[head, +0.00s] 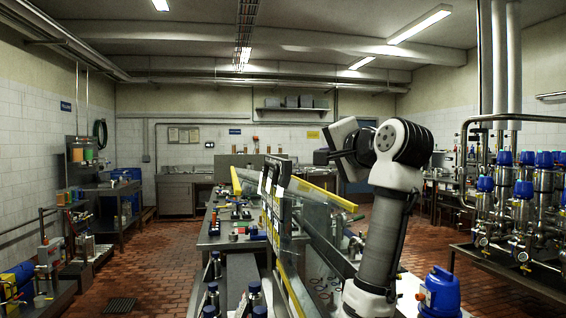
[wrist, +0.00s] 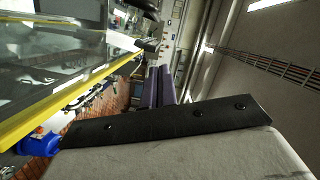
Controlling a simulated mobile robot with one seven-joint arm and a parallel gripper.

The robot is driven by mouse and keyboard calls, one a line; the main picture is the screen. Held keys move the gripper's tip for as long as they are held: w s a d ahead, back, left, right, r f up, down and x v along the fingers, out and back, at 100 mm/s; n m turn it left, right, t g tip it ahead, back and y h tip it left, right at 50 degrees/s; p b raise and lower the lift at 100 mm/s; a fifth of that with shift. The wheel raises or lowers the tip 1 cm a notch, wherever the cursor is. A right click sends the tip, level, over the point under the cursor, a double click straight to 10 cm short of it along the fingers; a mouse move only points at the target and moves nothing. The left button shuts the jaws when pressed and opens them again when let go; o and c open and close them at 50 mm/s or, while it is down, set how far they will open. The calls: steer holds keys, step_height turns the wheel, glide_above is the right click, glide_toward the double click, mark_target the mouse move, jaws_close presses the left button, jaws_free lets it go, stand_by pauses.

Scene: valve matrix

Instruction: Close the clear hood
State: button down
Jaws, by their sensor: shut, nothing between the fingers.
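The clear hood (head: 316,226) stands over the middle workbench in the head view, with see-through panels and yellow edge strips. It looks raised, but its exact angle is hard to read. In the wrist view a clear panel of the hood (wrist: 50,85) with yellow edges fills the left side. My gripper (wrist: 159,72) shows there as two dark fingers held together, empty, to the right of the panel and apart from it. In the head view my gripper (head: 328,156) is above and right of the hood, its fingertips small and partly hidden by the wrist.
The workbench (head: 240,262) holds bottles and small fittings. A blue-topped valve unit (head: 439,291) stands close at lower right, near my arm. A rack of several blue-topped valves (head: 525,195) is on the right. The tiled floor (head: 150,255) is open on the left.

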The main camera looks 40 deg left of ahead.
steer(key=shift+w+a+r+p, duration=0.1)
steer(key=shift+w+a+p, duration=0.15)
steer(key=shift+a+p, duration=0.1)
steer(key=p, duration=0.4)
glide_above(287, 187)
steer(key=w+d, duration=0.2)
steer(key=w, duration=0.1)
steer(key=shift+w+d+f, duration=0.2)
steer(key=shift+f, duration=0.1)
steer(key=shift+s+a+f+p, duration=0.3)
steer(key=shift+s+a+f, duration=0.15)
steer(key=shift+a, duration=0.15)
steer(key=shift+s+a+f+p, duration=0.3)
steer(key=shift+s+a, duration=0.15)
steer(key=shift+a, duration=0.1)
steer(key=shift+s+a+f, duration=0.25)
steer(key=shift+s+f, duration=0.05)
steer(key=shift+s, duration=0.05)
